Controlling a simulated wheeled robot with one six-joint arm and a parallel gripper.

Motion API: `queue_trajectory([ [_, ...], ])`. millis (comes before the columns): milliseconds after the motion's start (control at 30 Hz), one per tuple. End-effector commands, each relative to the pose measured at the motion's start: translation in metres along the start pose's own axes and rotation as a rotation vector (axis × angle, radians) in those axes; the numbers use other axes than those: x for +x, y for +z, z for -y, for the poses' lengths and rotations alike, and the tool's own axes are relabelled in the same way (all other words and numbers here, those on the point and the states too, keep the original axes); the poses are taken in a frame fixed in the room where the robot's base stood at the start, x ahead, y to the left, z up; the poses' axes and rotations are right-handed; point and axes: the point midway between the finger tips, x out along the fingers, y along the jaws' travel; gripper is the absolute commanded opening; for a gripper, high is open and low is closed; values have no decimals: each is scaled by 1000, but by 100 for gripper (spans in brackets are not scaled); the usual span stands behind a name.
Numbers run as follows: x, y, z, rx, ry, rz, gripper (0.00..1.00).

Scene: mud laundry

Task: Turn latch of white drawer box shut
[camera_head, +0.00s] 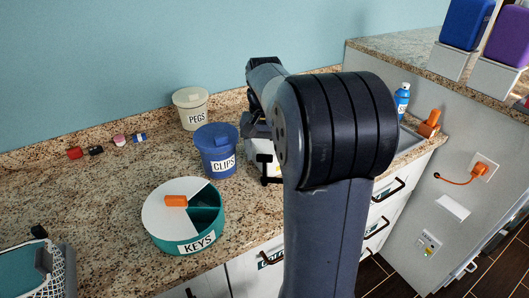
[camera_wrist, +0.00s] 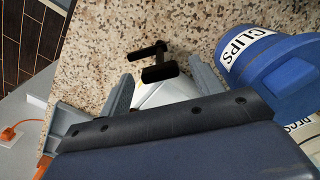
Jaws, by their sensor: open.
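The white drawer box (camera_head: 262,146) stands on the granite counter beside the blue CLIPS tub, mostly hidden behind my arm. Black handle-like parts (camera_head: 266,168) stick out of its front; I cannot tell which of them is the latch. In the wrist view the white box (camera_wrist: 168,93) shows between my fingers, with two black bars (camera_wrist: 158,73) joined by a short stem in front of it. My gripper (camera_wrist: 161,72) is open, one finger on each side of the box's visible part and the nearer bar. Whether the fingers touch anything is unclear.
The blue CLIPS tub (camera_head: 217,150) stands close on the left, with the PEGS tub (camera_head: 191,108) behind it. A round KEYS box (camera_head: 160,218) with an orange knob is nearer. A blue bottle (camera_head: 402,98) stands right.

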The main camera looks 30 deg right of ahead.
Motion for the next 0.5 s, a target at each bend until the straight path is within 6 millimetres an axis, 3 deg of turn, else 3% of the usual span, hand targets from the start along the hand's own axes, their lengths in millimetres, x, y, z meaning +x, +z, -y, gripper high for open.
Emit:
queue_trajectory([
  [300,3,0,0,0,0,0,61],
  [500,2,0,0,0,0,0,45],
])
